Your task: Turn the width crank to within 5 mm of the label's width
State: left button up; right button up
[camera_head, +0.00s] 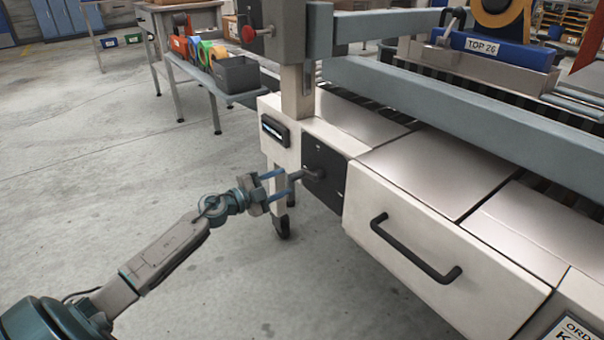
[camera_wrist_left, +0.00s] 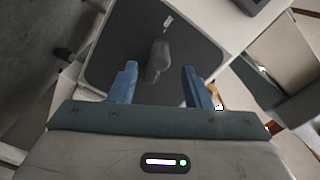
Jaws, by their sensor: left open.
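The width crank (camera_head: 313,174) is a dark cranked handle on a black panel (camera_head: 336,180) at the left end of the pale machine. My left gripper (camera_head: 284,183) is open in front of it, its two blue fingers pointing at the handle. In the left wrist view the crank's grey grip (camera_wrist_left: 157,60) lies between and beyond the open fingers (camera_wrist_left: 158,70), with gaps on both sides. A small dark readout (camera_head: 274,130) sits left of the panel; its figures are too small to read. A printed label (camera_head: 573,331) is cut off at bottom right. My right gripper is out of view.
A drawer front with a black handle (camera_head: 414,250) is right of the panel. A red button (camera_head: 248,33) is on a box above. A side table with a grey bin (camera_head: 236,75) and coloured rolls stands behind. The floor at left is clear.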

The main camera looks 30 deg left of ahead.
aim_at(302, 173)
pick_arm(q)
jog(key=b+x, duration=0.1)
jog(key=x, duration=0.6)
jog(key=shift+w+d, duration=0.1)
jog(key=shift+w, duration=0.25)
